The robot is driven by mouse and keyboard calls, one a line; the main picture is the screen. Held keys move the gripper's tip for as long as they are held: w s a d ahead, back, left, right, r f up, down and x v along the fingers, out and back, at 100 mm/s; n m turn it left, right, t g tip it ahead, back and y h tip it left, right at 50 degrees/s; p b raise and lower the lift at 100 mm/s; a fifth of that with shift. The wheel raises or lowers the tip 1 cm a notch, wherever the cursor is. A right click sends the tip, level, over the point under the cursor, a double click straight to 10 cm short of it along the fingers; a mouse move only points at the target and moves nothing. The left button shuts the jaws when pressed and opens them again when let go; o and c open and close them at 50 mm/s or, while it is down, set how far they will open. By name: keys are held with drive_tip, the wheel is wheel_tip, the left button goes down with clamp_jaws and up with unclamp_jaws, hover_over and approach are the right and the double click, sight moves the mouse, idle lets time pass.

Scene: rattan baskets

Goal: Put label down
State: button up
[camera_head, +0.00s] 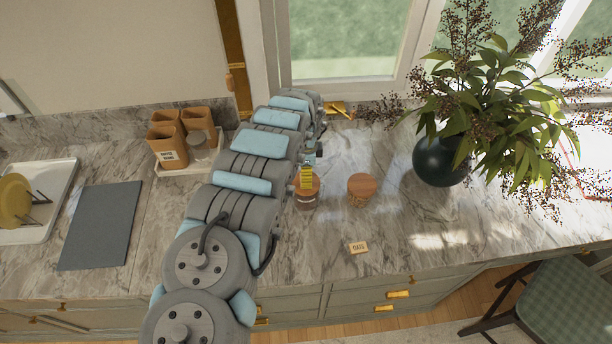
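A small cream label (358,247) with dark lettering that seems to read "OATS" lies on the marble counter, near its front edge. A jar with a wooden lid (308,194) stands just right of my arm, and a second wooden-lidded jar (361,188) stands to its right. My arm reaches over the counter toward the window. My gripper (309,166) is mostly hidden near the arm's far end, above the first jar. A yellow striped piece shows there over the lid; I cannot tell whether it is part of the gripper or something held.
Several rattan-coloured baskets (167,149) stand on a tray at the back left. A grey board (102,225) and a white dish tray (38,205) lie further left. A dark vase (442,161) with leafy branches stands on the right. The counter around the label is clear.

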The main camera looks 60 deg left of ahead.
wheel_tip(320, 180, up, 9)
drive_tip(key=b, duration=0.1)
drive_tip(key=shift+b, duration=0.35)
idle(0.4)
drive_tip(key=shift+r, duration=0.1)
